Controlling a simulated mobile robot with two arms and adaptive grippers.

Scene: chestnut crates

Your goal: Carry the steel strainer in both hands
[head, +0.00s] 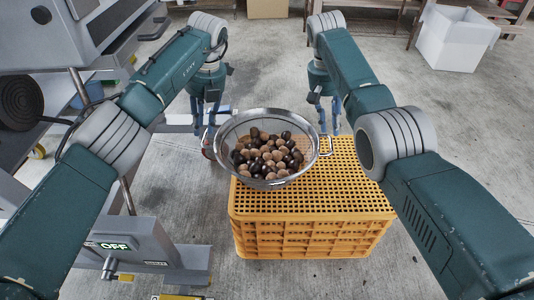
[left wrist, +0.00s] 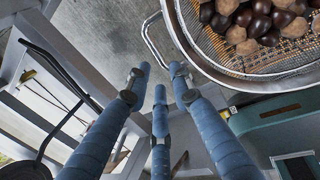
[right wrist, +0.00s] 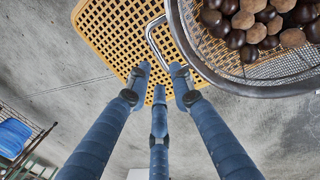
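The steel strainer (head: 220,160) is a mesh bowl full of brown chestnuts (head: 268,156), with a wire handle on each side. It is over the left part of a yellow crate stack (head: 345,183); I cannot tell whether it touches the top. My left gripper (head: 205,130) is at the left handle (left wrist: 146,38), its fingers apart; the wire passes by the fingertips. My right gripper (head: 328,128) is at the right handle (right wrist: 150,42), its fingers also apart. I cannot see contact with either wire clearly. The strainer's underside is hidden.
A grey machine (head: 140,240) with a screen reading OFF stands close on the left. A white bin (head: 455,38) and a cardboard box (head: 267,8) are at the back. The concrete floor behind the crates is mostly clear.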

